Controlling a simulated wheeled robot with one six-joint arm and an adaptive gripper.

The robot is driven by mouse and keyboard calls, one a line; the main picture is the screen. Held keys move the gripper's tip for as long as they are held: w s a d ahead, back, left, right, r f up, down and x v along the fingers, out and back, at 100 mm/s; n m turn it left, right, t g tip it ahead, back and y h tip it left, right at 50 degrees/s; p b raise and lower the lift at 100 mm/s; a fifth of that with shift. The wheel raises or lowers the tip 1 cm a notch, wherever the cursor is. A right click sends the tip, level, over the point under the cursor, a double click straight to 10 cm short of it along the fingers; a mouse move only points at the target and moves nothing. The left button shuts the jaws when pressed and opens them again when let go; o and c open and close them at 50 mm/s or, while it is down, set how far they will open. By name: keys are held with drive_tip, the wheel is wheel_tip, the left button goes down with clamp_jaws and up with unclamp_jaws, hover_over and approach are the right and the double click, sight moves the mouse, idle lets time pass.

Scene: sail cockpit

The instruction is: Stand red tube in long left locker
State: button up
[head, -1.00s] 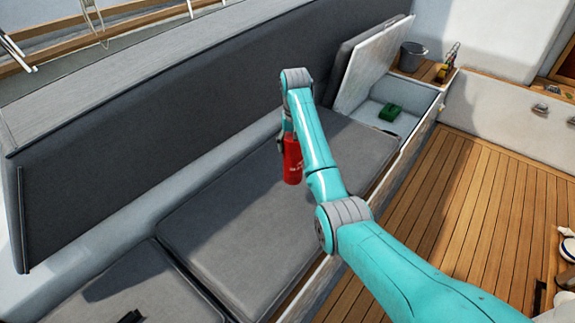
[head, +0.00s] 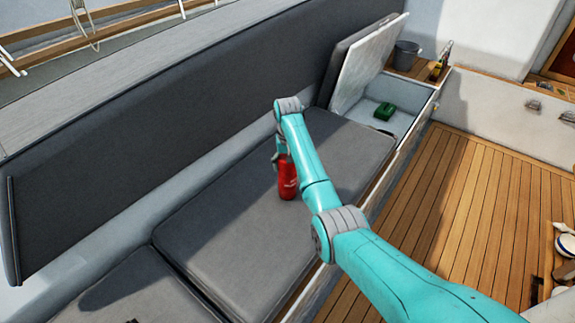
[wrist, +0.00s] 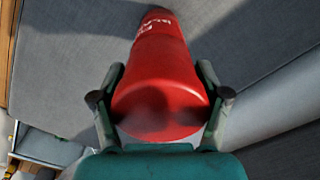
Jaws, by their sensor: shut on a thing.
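The red tube (head: 287,178) hangs upright from my gripper above the grey seat cushion, partly hidden behind my arm in the head view. In the wrist view the red tube (wrist: 160,85) fills the middle, with white lettering on its side. My gripper (wrist: 160,100) is shut on it, one finger on each side. The open locker (head: 372,103) is at the back right of the bench, with its lid (head: 368,62) raised and leaning against the backrest. A green object (head: 384,111) lies inside. Part of the locker's floor is hidden by its front wall.
A grey bucket (head: 407,54) and a bottle (head: 442,60) stand on the wooden ledge beyond the locker. The dark backrest (head: 200,110) runs along the bench's back. The seat cushion (head: 235,225) below the tube is clear. The wooden deck (head: 465,210) is open at right.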

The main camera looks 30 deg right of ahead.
drive_tip(key=shift+f, duration=0.15)
drive_tip(key=o, duration=1.8)
